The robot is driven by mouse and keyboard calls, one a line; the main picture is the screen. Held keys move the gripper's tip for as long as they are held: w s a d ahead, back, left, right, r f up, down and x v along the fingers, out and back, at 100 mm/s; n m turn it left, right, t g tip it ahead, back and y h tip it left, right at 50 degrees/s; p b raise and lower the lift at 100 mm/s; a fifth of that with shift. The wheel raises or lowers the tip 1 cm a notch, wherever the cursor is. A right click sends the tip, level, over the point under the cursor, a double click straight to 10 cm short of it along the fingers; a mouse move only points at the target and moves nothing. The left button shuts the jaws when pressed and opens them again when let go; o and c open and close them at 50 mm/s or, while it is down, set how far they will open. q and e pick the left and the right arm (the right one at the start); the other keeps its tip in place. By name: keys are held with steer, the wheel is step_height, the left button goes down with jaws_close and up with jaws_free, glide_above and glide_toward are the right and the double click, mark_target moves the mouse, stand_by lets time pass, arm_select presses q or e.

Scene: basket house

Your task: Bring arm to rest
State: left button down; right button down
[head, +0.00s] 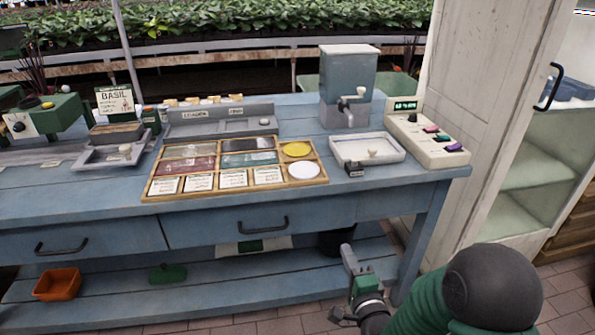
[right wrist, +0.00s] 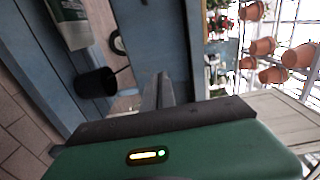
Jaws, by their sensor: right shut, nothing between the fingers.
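My right arm comes in from the lower right of the head view, green with a dark round joint. My right gripper (head: 348,257) hangs in front of the blue workbench (head: 215,202), below the level of its top. In the right wrist view its narrow grey fingers (right wrist: 162,88) are together, with nothing between them. It appears apart from the bench. My left arm and gripper are not in view.
On the bench are a wooden divided tray (head: 236,188), a white tray (head: 367,149), a dispenser (head: 347,78) and a button panel (head: 427,138). Below are an orange bin (head: 57,284) and a dark bucket (right wrist: 96,83). A white cabinet (head: 480,110) stands at the right.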

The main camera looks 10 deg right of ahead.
steer(key=s+a+f+n+g, duration=0.1)
steer(key=s+f+n+g, duration=0.4)
steer(key=f+n+g, duration=0.3)
steer(key=s+a+f+n+g+p, duration=0.1)
steer(key=s+n+g, duration=0.75)
steer(key=s, duration=0.75)
step_height(320, 180, up, 33)
steer(key=n+t+p, duration=0.1)
steer(key=p, duration=3.2)
steer(key=shift+w, duration=0.35)
steer(key=shift+f, duration=0.1)
